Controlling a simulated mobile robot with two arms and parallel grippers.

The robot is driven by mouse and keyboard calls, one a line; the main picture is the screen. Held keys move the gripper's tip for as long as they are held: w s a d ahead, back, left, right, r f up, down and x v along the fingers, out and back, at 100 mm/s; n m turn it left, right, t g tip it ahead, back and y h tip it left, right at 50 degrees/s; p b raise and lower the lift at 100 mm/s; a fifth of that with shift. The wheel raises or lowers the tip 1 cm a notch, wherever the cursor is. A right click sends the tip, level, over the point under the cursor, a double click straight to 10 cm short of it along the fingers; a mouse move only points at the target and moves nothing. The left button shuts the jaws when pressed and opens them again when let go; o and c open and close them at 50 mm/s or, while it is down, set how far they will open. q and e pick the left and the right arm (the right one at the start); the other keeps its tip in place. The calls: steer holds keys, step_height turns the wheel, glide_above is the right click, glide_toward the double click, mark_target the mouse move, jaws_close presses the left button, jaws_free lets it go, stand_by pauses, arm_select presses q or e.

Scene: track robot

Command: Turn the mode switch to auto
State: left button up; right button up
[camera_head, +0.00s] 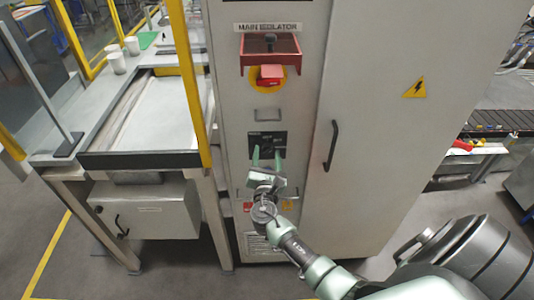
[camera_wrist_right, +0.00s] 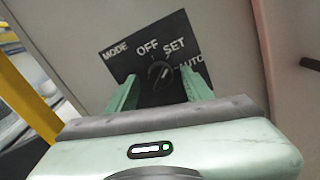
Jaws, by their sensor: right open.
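The mode switch (camera_wrist_right: 159,70) is a dark round knob on a black plate lettered MODE, OFF, SET and AUTO in the right wrist view. A pale mark on the knob points up and right, roughly toward SET or AUTO; I cannot tell exactly which. In the head view the plate (camera_head: 266,135) is on the grey cabinet's narrow front panel. My right gripper (camera_head: 267,156) is open in front of the plate's lower part. In the wrist view its green fingers (camera_wrist_right: 160,90) stand either side of the knob, with no clear contact. My left gripper is out of view.
A red main isolator switch (camera_head: 269,75) on a yellow disc is above the plate, below a red-framed guard (camera_head: 270,50). The cabinet door's black handle (camera_head: 331,145) is to the right. A yellow post (camera_head: 190,85) and a workbench (camera_head: 85,152) are to the left.

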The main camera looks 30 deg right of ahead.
steer(key=shift+d, duration=0.15)
jaws_close()
steer(key=shift+f, duration=0.1)
steer(key=m+b, duration=0.3)
steer(key=m, duration=0.1)
steer(key=shift+b, duration=0.3)
steer(key=shift+m+y+b, duration=0.3)
steer(key=shift+m+b, duration=1.35)
steer(key=shift+m, duration=1.05)
